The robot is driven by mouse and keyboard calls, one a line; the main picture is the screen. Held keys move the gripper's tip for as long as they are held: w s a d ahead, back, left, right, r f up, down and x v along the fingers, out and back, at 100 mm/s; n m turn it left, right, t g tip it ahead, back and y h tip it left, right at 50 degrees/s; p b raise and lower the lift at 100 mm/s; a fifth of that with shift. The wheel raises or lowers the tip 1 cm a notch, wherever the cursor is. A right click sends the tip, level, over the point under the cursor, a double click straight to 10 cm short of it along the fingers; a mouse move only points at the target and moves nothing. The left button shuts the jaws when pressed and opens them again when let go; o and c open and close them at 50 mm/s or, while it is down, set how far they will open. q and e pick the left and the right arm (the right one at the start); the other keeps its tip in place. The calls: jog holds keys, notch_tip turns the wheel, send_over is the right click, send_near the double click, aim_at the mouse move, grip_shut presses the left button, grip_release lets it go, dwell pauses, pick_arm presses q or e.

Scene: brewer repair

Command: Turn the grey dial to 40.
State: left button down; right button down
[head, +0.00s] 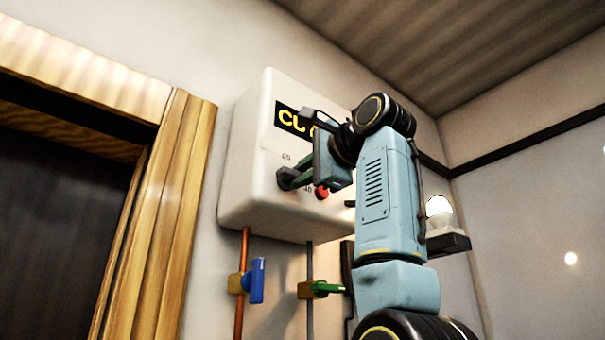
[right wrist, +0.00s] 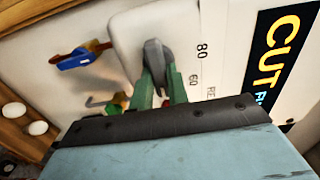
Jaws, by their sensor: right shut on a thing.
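The white boiler box (head: 245,160) hangs on the wall in the head view. The grey dial (right wrist: 157,60) is on its front panel, seen in the right wrist view with the printed marks 80 (right wrist: 202,51) and 60 (right wrist: 194,80) beside it. My right gripper (head: 288,180) reaches the panel; its green fingers (right wrist: 161,85) are shut on the dial, one on each side. I cannot tell which mark the dial points to. My left gripper is not in view.
A red button (head: 321,192) sits just right of my right fingers. Below the box are a blue valve handle (head: 257,281) on a copper pipe (head: 240,315) and a green valve handle (head: 325,287). A wooden door frame (head: 150,210) stands left; a lit lamp (head: 439,208) is right.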

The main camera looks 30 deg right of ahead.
dwell(0.5)
jog(key=c, duration=1.4)
grip_release()
jog(key=shift+o, duration=0.2)
jog(key=shift+s, duration=0.15)
jog(key=s+d+b, duration=0.1)
jog(key=s+b, duration=0.3)
jog(key=s, duration=0.9)
